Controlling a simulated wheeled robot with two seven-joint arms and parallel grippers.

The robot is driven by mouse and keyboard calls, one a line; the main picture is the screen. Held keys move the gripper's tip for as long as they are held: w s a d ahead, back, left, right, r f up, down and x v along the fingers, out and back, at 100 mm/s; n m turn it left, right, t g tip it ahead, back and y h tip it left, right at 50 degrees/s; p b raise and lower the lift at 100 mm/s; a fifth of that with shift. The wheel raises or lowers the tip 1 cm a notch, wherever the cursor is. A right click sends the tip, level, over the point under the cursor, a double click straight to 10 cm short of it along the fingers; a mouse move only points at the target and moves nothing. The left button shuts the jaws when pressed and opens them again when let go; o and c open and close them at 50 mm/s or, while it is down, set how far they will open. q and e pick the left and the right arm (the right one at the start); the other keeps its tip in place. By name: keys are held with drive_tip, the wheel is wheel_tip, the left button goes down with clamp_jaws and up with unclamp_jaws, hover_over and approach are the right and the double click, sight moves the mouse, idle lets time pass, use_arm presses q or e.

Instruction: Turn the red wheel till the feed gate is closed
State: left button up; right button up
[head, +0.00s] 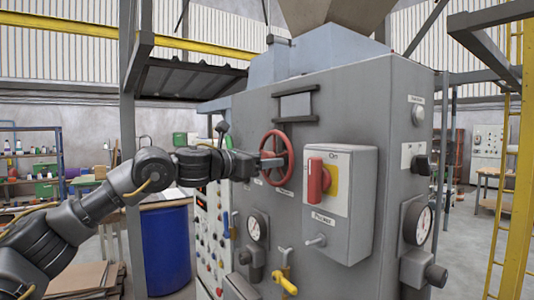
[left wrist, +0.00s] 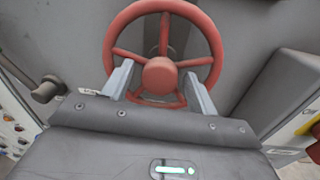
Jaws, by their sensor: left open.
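The red wheel (head: 277,158) is mounted on the grey front panel of the machine, with a round hub and several spokes. It fills the upper middle of the left wrist view (left wrist: 164,10). My left gripper (head: 272,160) is at the wheel, its arm coming in from the left. In the left wrist view the two fingers (left wrist: 160,84) are apart, one on each side below the hub, over the lower part of the wheel. Nothing is clamped between them; I cannot tell whether they touch the rim or spokes. The feed gate is not clearly seen. My right gripper is not in view.
Right of the wheel, a switch box (head: 340,200) with a red handle (head: 318,180) sticks out from the panel. A blue drum (head: 167,248) stands to the left. A yellow ladder (head: 512,150) is at the right.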

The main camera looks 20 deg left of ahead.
use_arm(q)
drive_tip(key=shift+w+d, duration=0.2)
drive_tip(key=shift+w, duration=0.2)
clamp_jaws()
idle(0.4)
